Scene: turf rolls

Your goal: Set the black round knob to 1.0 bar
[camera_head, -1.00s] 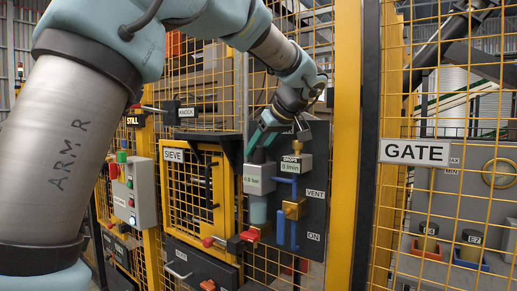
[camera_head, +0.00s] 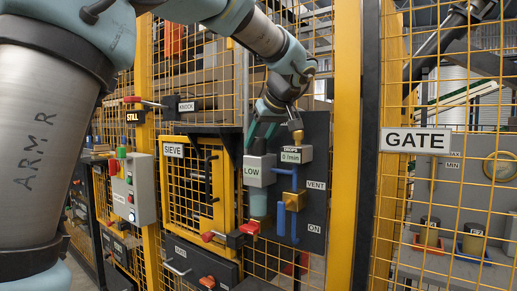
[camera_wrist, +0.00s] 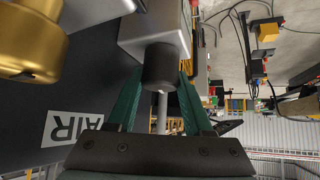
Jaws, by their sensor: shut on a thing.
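The black round knob (camera_wrist: 160,65) sits at the end of a grey box (camera_wrist: 155,32) in the wrist view. My gripper (camera_wrist: 160,82) has its green fingers on both sides of the knob and is shut on it. In the head view my gripper (camera_head: 262,138) points down onto the top of the grey regulator box (camera_head: 259,170), whose display reads LOW. The knob is mostly hidden there by my fingers. A blue-green bowl (camera_head: 258,204) hangs under the box.
Right of the box are a DROPS display (camera_head: 291,156) reading 0 /min, brass fittings (camera_head: 295,201) and a blue VENT/ON valve (camera_head: 281,222). The yellow SIEVE door (camera_head: 194,190) is left. A yellow post (camera_head: 345,150) and GATE sign (camera_head: 416,140) stand right.

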